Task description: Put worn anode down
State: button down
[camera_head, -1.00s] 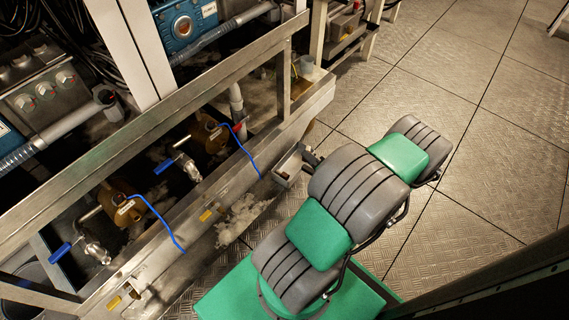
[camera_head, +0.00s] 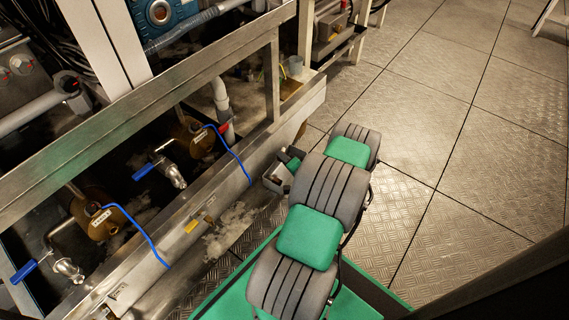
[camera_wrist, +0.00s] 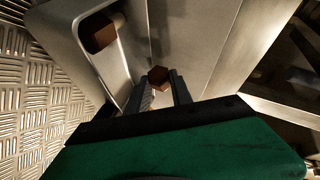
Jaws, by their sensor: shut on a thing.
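My gripper (camera_wrist: 166,90) is shut on a small brown block, the worn anode (camera_wrist: 158,76), which shows between and just beyond the fingertips in the wrist view. A small metal tray (camera_wrist: 68,24) with a rounded rim lies just left of the fingers there, and another brown piece (camera_wrist: 103,34) is inside it. The held anode appears close to the tray's right side; I cannot tell its height over it. In the head view the tray (camera_head: 272,184) is at the bench's front edge, and my gripper (camera_head: 287,158) is right at it. The anode is hidden there.
The metal bench frame (camera_head: 190,205) runs along the left, with a rail (camera_head: 160,115) above it. The patterned floor (camera_head: 450,150) on the right is clear.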

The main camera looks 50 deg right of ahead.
jog(key=shift+f, duration=0.1)
jog(key=shift+f, duration=0.4)
jog(key=c, duration=1.4)
grip_release()
jog(key=shift+f, duration=0.1)
jog(key=shift+c, duration=0.2)
jog(key=shift+r, duration=0.6)
jog(key=p+v, duration=0.4)
jog(key=v, duration=0.8)
jog(key=shift+p, duration=0.4)
